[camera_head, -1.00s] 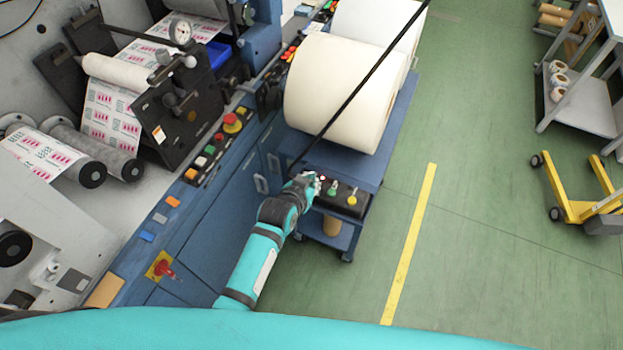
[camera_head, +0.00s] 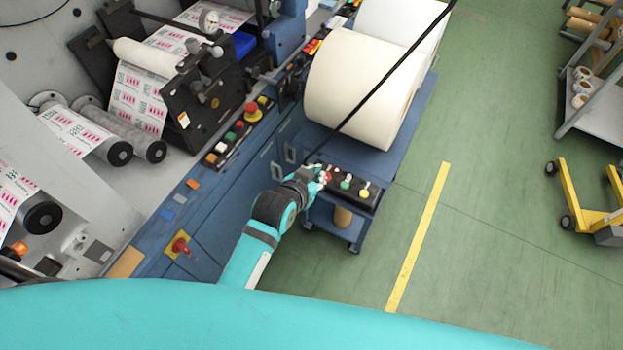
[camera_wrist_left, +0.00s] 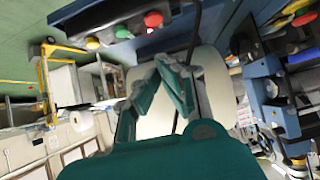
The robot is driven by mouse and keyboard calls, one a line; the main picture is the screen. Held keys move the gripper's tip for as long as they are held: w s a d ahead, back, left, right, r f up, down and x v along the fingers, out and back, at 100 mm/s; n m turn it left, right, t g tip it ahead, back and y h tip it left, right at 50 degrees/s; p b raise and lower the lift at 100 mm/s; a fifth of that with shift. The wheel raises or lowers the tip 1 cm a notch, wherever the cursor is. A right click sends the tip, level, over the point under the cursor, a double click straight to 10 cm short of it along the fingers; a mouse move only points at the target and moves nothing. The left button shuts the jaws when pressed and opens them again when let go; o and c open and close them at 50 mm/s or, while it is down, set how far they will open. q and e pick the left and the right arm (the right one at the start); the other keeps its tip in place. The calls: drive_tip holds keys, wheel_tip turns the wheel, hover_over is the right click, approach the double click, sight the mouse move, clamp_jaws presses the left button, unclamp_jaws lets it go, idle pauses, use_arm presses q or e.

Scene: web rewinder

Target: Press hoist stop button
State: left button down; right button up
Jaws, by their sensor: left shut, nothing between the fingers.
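The black hoist control box (camera_head: 350,188) sits on the blue cart and carries a red button (camera_head: 327,176), a green button (camera_head: 345,184) and a yellow button (camera_head: 364,193) in a row. My left gripper (camera_head: 320,173) is shut and empty, with its tips at the red-button end of the box. In the left wrist view, the red button (camera_wrist_left: 153,19) and green button (camera_wrist_left: 122,32) lie beyond the fingertips (camera_wrist_left: 168,62). A gap shows there between tips and red button; I cannot tell its depth. My right gripper is not in view.
Large white rolls (camera_head: 360,88) lie behind the box, and a black cable or rod (camera_head: 385,75) slants up across them. The machine's side panel (camera_head: 212,170), with its own buttons and a red emergency stop (camera_head: 251,110), is left of my arm.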

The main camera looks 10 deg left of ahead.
use_arm(q)
drive_tip(key=v, duration=0.3)
drive_tip(key=shift+s+r, duration=0.1)
drive_tip(key=shift+r, duration=0.05)
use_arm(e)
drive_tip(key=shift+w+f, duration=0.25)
